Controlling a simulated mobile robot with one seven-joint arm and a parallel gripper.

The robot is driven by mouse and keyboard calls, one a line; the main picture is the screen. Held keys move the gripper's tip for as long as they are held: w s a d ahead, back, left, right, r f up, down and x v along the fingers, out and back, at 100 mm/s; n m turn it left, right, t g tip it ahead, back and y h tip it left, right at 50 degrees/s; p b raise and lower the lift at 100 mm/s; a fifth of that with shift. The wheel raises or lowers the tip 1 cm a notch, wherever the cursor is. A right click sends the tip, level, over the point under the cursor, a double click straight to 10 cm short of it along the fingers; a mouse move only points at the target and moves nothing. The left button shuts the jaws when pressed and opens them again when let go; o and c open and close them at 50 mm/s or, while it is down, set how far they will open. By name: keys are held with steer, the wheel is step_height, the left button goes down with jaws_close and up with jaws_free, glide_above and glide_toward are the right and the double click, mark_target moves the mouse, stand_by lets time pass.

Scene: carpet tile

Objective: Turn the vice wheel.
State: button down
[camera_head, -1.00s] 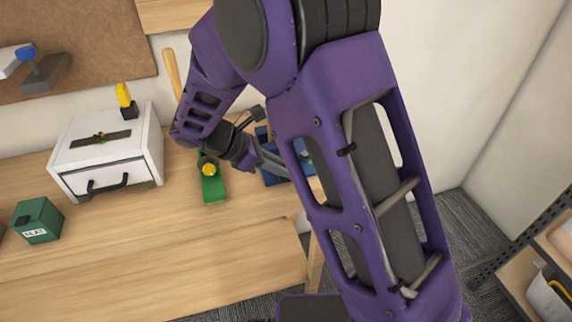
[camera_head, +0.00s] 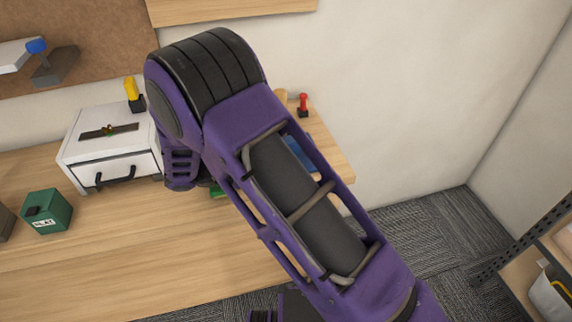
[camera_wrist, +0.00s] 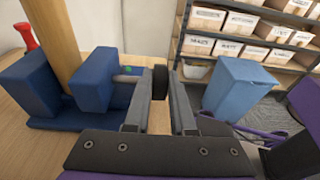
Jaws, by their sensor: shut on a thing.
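The blue vice (camera_wrist: 94,80) stands at the left of the wrist view, with a wooden post (camera_wrist: 62,35) between its two jaws. A rod with a green dot runs from the vice to the black vice wheel (camera_wrist: 160,86), seen nearly edge-on. My gripper (camera_wrist: 160,72) is shut on the wheel, with one grey finger on each side of it. In the head view a small part of the blue vice (camera_head: 301,152) shows beyond my arm. My arm hides the gripper and wheel there.
A red-topped item (camera_head: 303,104) stands at the bench's back right. A white drawer box (camera_head: 107,151) and a green box (camera_head: 47,211) are at left. The wrist view shows a blue bin (camera_wrist: 240,86) and a shelf with boxes (camera_wrist: 262,52). The bench front is clear.

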stand_by(0.3)
steer(key=c, duration=0.8)
jaws_free()
steer(key=shift+o, duration=0.2)
steer(key=shift+a, duration=0.1)
steer(key=v, duration=1.7)
steer(key=shift+s+a+r+p, duration=0.1)
steer(key=shift+p, duration=0.2)
